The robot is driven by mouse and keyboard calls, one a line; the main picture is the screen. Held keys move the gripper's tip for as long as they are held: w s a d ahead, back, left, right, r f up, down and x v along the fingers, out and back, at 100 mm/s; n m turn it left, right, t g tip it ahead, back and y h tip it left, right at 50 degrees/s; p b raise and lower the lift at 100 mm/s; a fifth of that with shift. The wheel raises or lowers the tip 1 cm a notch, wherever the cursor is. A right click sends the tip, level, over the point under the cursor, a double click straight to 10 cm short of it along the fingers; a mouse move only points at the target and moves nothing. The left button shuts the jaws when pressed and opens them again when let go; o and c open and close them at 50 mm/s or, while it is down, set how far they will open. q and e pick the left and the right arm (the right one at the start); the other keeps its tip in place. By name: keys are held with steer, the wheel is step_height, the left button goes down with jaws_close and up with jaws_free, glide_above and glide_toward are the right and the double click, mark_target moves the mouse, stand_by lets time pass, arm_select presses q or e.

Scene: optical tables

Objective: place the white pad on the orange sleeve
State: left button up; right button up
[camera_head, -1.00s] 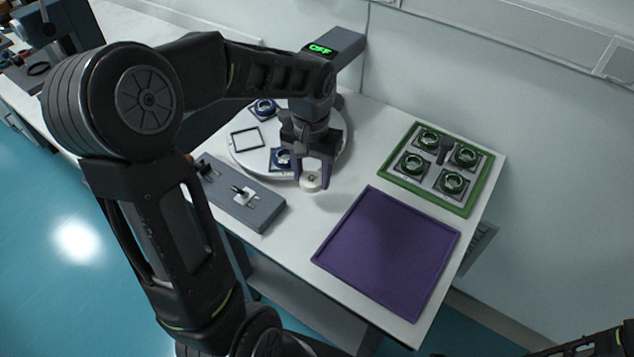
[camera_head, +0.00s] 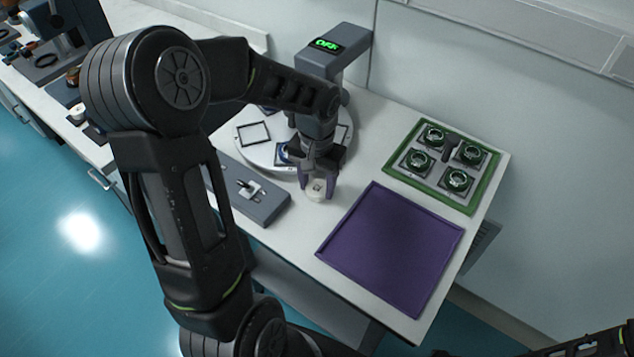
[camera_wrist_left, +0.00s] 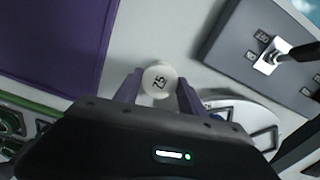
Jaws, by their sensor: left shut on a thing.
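A white round piece (camera_wrist_left: 159,80) with dark digits on its face sits between the purple fingers of my left gripper (camera_head: 317,190), seen in both views. I take it for the white pad. The left gripper is shut on it, low at the bare tabletop between the grey switch box and the purple tray. Whether the piece touches the table I cannot tell. A small orange-brown thing (camera_head: 73,76) on the far-left bench may be the orange sleeve, but it is too small to be sure. My right gripper is not in view.
The purple tray (camera_head: 390,250) is empty. A green-rimmed tray (camera_head: 489,187) holds several ringed parts. Behind my gripper is a round white platter (camera_head: 246,158) below a grey head reading OFF (camera_head: 328,45). The grey switch box (camera_head: 262,204) lies left of my gripper.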

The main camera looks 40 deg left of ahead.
mark_target(317, 188)
arm_select(q)
steer(key=shift+f, duration=0.15)
steer(key=o, duration=1.3)
steer(key=shift+o, duration=0.2)
step_height(317, 188, up, 12)
steer(key=shift+r+b, duration=0.2)
steer(key=shift+b, duration=0.1)
steer(key=shift+o, duration=0.2)
